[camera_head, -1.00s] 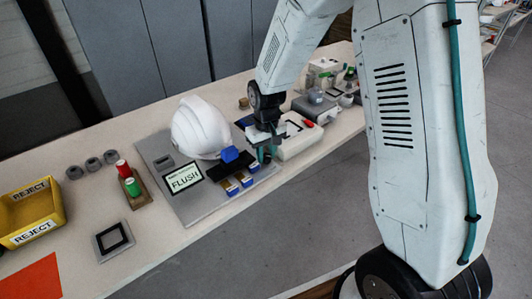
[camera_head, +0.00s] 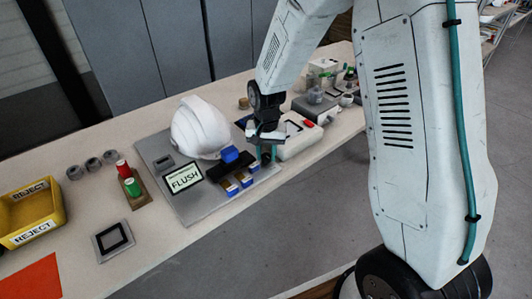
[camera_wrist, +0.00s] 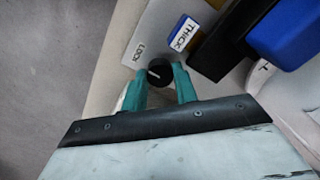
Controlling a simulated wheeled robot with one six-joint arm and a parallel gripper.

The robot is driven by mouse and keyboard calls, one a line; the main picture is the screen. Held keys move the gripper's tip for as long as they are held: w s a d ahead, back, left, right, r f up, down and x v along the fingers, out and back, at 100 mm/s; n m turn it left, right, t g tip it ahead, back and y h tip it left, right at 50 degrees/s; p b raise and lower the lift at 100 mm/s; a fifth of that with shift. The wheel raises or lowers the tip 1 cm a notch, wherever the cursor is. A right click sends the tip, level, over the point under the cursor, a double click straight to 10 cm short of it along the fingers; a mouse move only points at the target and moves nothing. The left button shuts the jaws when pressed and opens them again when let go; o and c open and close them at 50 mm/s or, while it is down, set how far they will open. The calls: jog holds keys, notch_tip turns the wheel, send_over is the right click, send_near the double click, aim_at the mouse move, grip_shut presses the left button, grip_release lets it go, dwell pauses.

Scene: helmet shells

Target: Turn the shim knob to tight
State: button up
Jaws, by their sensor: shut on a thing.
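The black shim knob (camera_wrist: 158,73) has a white pointer line and sits on the grey plate, by small print that seems to read LOCK. My gripper (camera_wrist: 159,82) is shut on it, with one teal finger on each side. In the head view my gripper (camera_head: 266,152) reaches down to the right end of the grey fixture plate (camera_head: 190,208), where the knob is mostly hidden. A letter T (camera_wrist: 264,67) shows beyond a blue part; the rest of that word is hidden.
A blue tab marked THICK (camera_wrist: 183,33) and a black bar (camera_wrist: 222,52) stand close to the knob. The white helmet shell (camera_head: 198,128), a FLUSH display (camera_head: 184,179) and a white box (camera_head: 298,138) are near. A yellow REJECT bin (camera_head: 30,213) stands far left.

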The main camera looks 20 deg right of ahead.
dwell(0.4)
jog(key=o, duration=1)
